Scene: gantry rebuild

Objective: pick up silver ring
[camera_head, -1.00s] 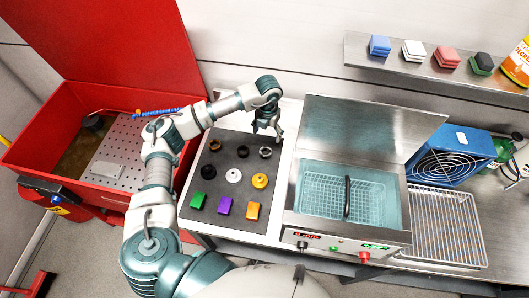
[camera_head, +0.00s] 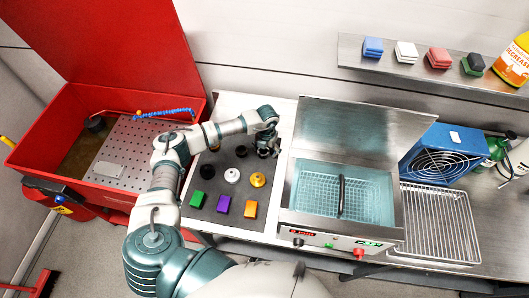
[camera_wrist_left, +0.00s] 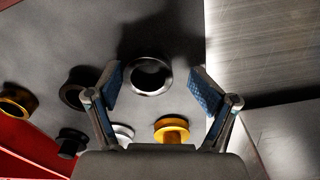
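The silver ring (camera_wrist_left: 150,76) lies on the dark grey mat (camera_head: 212,207) and shows in the left wrist view between the open fingers. My left gripper (camera_wrist_left: 156,88) is open over it, with one blue-padded finger on each side, and does not visibly touch it. In the head view my left gripper (camera_head: 268,148) is at the mat's far right corner and hides the ring. A dark ring (camera_head: 242,151) lies to its left. My right gripper is not in either view.
Black, white and gold spools (camera_head: 258,179) and green, purple and orange blocks (camera_head: 250,209) stand nearer on the mat. The steel bath (camera_head: 300,200) with a wire basket borders the mat on the right. A red parts washer (camera_head: 75,185) stands on the left.

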